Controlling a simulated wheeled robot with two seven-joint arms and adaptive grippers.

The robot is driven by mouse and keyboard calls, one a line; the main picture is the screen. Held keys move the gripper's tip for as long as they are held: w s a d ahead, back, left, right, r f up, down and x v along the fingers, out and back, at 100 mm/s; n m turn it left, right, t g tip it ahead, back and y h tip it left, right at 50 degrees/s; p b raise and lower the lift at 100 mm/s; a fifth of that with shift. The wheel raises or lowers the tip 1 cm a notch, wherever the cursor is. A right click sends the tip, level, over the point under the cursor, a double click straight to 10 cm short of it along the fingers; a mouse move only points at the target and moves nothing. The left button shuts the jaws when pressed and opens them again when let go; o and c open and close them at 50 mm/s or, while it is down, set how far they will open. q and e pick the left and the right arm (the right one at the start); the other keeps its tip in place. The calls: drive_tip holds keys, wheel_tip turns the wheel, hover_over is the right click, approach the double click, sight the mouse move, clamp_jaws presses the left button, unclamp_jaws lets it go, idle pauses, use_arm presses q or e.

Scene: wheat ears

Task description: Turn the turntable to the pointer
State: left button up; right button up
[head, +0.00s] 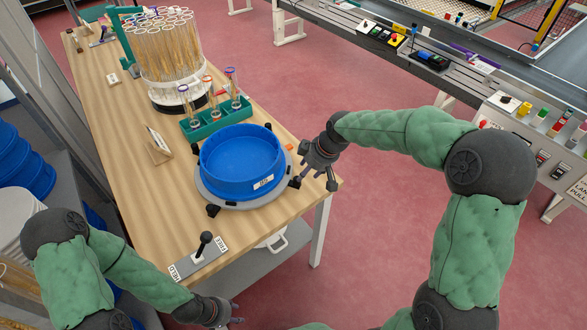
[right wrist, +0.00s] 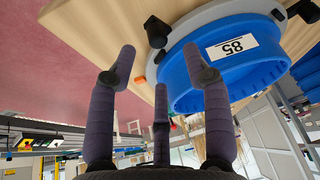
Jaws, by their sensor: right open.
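The turntable (head: 208,196) is a grey disc with black knobs around its rim, on the wooden table. A blue round tub (head: 240,165) with a white label sits on it; in the right wrist view the tub (right wrist: 255,75) shows the label 85 upside down. A small orange piece (head: 289,147), perhaps the pointer, lies by the disc's right edge. My right gripper (head: 317,174) is open and empty just right of the disc, near a black knob (head: 296,182). My left gripper (head: 237,311) is at the bottom edge, fingers apart and empty, away from the turntable.
A lever box (head: 203,250) stands at the table's near end. A green rack (head: 217,119) with tubes and a round carousel of wheat tubes (head: 165,60) stand behind the tub. A small wooden stand (head: 157,147) is left of it. Red floor (head: 370,220) lies right of the table.

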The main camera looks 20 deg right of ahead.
drive_tip(key=b+x, duration=0.2)
drive_tip(key=x, duration=0.2)
drive_tip(key=w+b+x, duration=0.1)
drive_tip(key=x, duration=0.4)
drive_tip(key=shift+w+b, duration=0.1)
drive_tip(key=shift+b, duration=0.3)
drive_tip(key=shift+d+r, duration=0.15)
clamp_jaws()
